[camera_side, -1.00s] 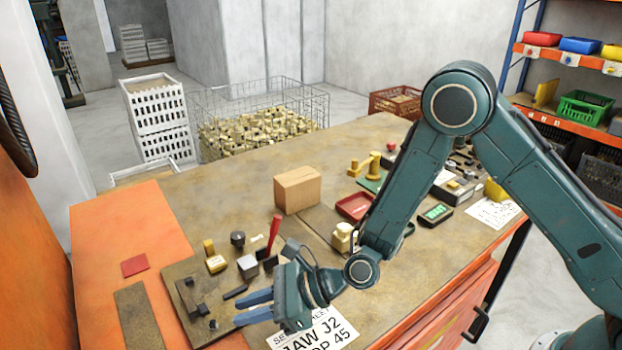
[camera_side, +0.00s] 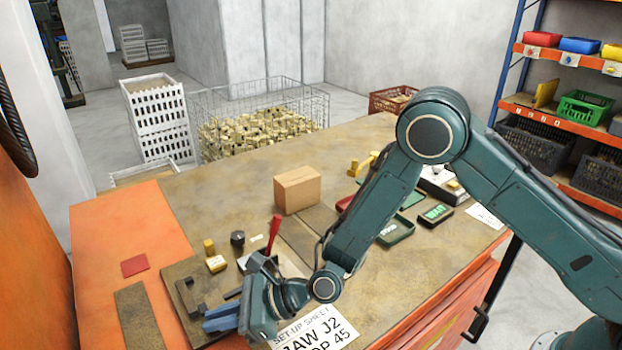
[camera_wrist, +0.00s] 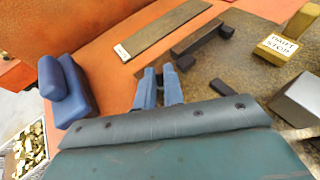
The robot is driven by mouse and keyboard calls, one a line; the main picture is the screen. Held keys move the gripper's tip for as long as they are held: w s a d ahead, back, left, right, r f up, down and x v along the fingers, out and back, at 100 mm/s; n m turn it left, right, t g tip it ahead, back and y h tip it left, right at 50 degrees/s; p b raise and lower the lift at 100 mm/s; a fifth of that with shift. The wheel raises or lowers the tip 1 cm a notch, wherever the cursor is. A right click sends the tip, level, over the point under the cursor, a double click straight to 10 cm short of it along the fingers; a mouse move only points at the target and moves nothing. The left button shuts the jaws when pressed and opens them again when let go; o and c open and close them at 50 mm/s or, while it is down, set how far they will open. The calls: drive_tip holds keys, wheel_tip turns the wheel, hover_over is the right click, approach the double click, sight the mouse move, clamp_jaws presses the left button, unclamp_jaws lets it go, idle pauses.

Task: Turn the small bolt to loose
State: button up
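My gripper (camera_side: 207,322) is low over the dark fixture plate (camera_side: 178,270), near its front edge. Its two blue fingers point left in the side view and lie close together. In the wrist view the fingers (camera_wrist: 160,84) show side by side with a narrow gap. I cannot pick out the small bolt in either view now; the fingers cover the spot where a small dark piece stood on the plate. Whether they touch or grip anything is hidden. A dark clamp-like bar (camera_side: 188,294) stands on the plate just behind the fingertips, and also shows in the wrist view (camera_wrist: 195,38).
A brass block with a labelled face (camera_side: 215,263) and a dark round knob (camera_side: 237,238) stand behind the plate. A red-handled tool (camera_side: 273,234) stands right of them, close to my wrist. A set-up sheet (camera_side: 325,332) lies below my wrist. The orange surface left is mostly clear.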

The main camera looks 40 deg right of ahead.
clamp_jaws()
drive_tip(key=shift+w+g, duration=0.1)
drive_tip(key=shift+g, duration=0.2)
drive_tip(key=shift+n+y, duration=0.3)
drive_tip(key=shift+n, duration=0.1)
drive_tip(key=shift+w+n+g+y, duration=0.15)
drive_tip(key=shift+n+g+y, duration=0.25)
drive_tip(key=shift+n+g, duration=0.8)
drive_tip(key=shift+w+n+g+y, duration=0.15)
drive_tip(key=shift+n+g+y, duration=0.25)
drive_tip(key=shift+n+g, duration=0.8)
drive_tip(key=shift+d+g, duration=0.1)
drive_tip(key=shift+g, duration=0.2)
drive_tip(key=shift+o, duration=1.5)
unclamp_jaws()
